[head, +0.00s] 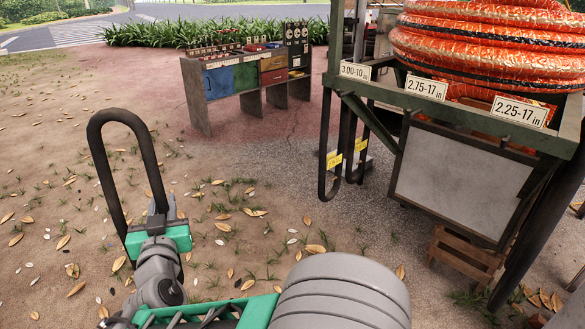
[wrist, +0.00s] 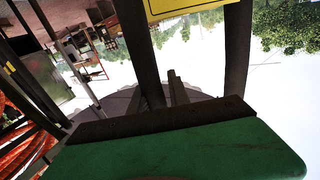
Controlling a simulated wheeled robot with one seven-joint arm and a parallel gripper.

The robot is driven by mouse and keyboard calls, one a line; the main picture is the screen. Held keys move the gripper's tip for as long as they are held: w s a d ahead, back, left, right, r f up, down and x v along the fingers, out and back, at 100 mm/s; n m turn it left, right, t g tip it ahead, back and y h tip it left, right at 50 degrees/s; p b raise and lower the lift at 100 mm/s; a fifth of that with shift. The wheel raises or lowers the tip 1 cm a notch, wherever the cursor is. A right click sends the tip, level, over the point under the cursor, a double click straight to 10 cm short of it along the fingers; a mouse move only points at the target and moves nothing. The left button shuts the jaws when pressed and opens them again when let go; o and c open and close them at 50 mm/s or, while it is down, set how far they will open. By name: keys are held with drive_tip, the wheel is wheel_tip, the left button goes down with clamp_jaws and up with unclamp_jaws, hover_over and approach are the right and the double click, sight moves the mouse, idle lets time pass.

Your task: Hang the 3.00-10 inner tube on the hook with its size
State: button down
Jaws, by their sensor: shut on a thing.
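My gripper (head: 165,207) is shut on a black inner tube (head: 97,150), at the lower right part of its long loop. The tube stands up above the gripper, left of the cart and apart from it. In the wrist view the tube (wrist: 237,50) runs up from the fingers (wrist: 172,88), with part of a yellow label (wrist: 185,5) at the top edge; its print is not readable. The cart's 3.00-10 in sign (head: 355,71) is at the left end of the rail, then the 2.75-17 in sign (head: 427,88) and the 2.25-17 in sign (head: 519,110).
Black tubes with yellow labels (head: 334,160) hang below the cart's left end. A tool bench (head: 250,75) stands behind. The leaf-strewn ground between my gripper and the cart is free.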

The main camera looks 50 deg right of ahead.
drive_tip(key=s+d+r+m+g+h, duration=0.1)
drive_tip(key=s+d+m+g+h, duration=0.3)
drive_tip(key=s+d, duration=0.45)
drive_tip(key=s+d+m+g+h+b, duration=0.1)
drive_tip(key=s+d+m+g, duration=0.35)
drive_tip(key=d, duration=0.75)
drive_tip(key=s+d+r+m+g+h, duration=0.1)
drive_tip(key=s+d+m+g+h, duration=0.25)
drive_tip(key=s+d+g, duration=0.5)
drive_tip(key=d+f+t+p, duration=0.2)
drive_tip(key=d+f, duration=0.2)
drive_tip(key=d, duration=0.8)
drive_tip(key=shift+d+t, duration=0.35)
drive_tip(key=shift+t, duration=0.05)
drive_tip(key=shift+w+y, duration=0.1)
drive_tip(key=shift+y, duration=0.15)
drive_tip(key=c, duration=1.1)
unclamp_jaws()
drive_tip(key=shift+c, duration=0.2)
drive_tip(key=shift+a+f, duration=0.1)
